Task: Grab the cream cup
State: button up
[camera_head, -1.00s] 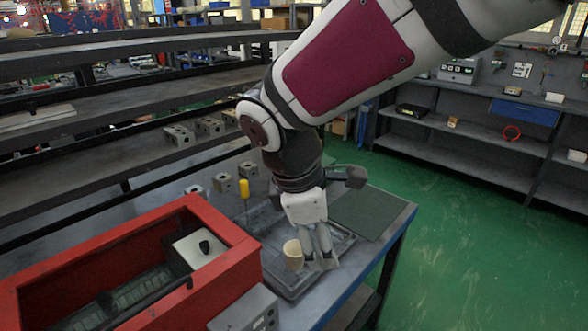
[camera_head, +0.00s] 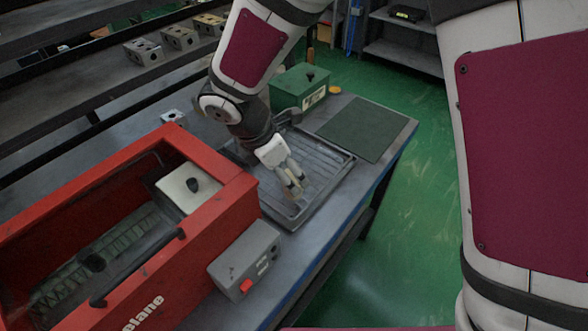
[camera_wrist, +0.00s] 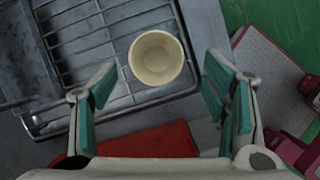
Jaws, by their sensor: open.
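The cream cup (camera_wrist: 156,57) shows in the wrist view from above, its round mouth open and empty. It appears over the edge of the wire-rack tray (camera_wrist: 88,42). My gripper (camera_wrist: 160,76) is open, with one green-padded finger on each side of the cup's outline, and I see no contact. In the head view my gripper (camera_head: 294,189) points down over the tray (camera_head: 328,178), and the cup cannot be made out clearly behind the fingers.
A red machine (camera_head: 215,160) stands left of the tray, with a grey control box (camera_head: 245,262) in front. A green box (camera_head: 300,84) stands behind.

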aim_at(288, 195)
jog(key=shift+a+x, duration=0.2)
jog(key=shift+x, duration=2.8)
jog(key=shift+w, duration=0.1)
jog(key=shift+c, duration=0.3)
jog(key=c, duration=1.2)
